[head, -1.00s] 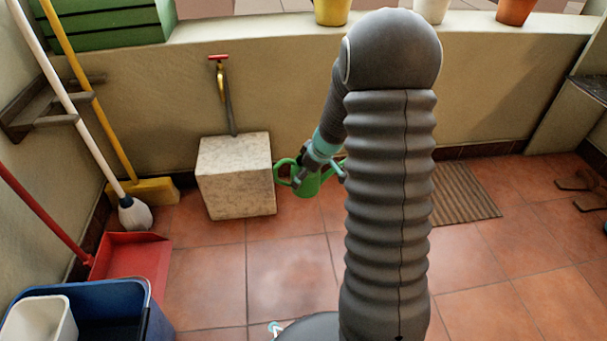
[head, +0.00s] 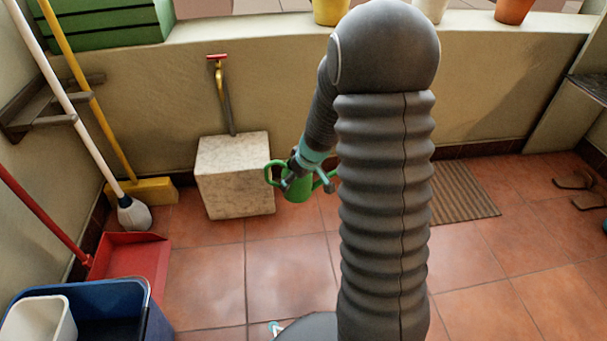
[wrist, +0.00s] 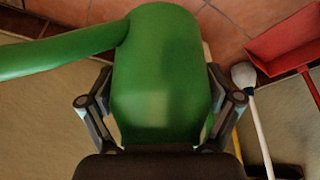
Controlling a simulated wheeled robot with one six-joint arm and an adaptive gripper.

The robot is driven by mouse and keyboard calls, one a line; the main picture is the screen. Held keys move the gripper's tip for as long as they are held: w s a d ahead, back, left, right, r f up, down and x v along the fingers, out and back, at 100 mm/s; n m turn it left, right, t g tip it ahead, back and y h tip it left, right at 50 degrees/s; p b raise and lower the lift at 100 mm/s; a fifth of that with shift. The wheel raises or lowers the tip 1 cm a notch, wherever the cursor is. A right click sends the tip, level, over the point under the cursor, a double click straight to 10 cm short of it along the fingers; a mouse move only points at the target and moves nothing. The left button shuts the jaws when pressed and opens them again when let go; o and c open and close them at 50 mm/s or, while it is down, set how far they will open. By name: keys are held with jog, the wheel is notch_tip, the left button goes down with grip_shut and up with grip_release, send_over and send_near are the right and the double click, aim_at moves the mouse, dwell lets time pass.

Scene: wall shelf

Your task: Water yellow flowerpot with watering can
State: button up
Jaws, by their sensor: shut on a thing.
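The green watering can (head: 297,188) is in my gripper (head: 305,180), low in front of the wall and just right of the stone block. In the wrist view the can (wrist: 155,75) fills the middle, with my gripper's fingers (wrist: 160,110) on both sides of its body. A green spout or handle reaches to the left there. The yellow flowerpot (head: 331,10) stands on the wall ledge at the top of the head view, cut off by the frame edge. My arm partly covers the area below it.
A white pot (head: 430,10) and an orange pot (head: 514,10) stand on the same ledge (head: 250,27). A broom, mop, red dustpan (head: 130,260) and blue bucket (head: 90,310) line the left. The middle floor is open.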

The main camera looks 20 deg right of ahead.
jog(key=shift+s+a+r+m, duration=0.2)
jog(key=shift+a+m, duration=0.2)
jog(key=shift+a, duration=0.2)
jog(key=shift+s+a+r+m, duration=0.1)
jog(key=shift+a+r+m, duration=0.1)
jog(key=shift+a+m, duration=0.3)
jog(key=a+m, duration=0.1)
jog(key=a+r+h, duration=0.1)
jog(key=a, duration=0.1)
jog(key=s+a+m, duration=0.1)
jog(key=shift+a+r+m+t+h, duration=0.15)
jog(key=shift+r+m+t+h, duration=0.15)
jog(key=shift+r, duration=0.05)
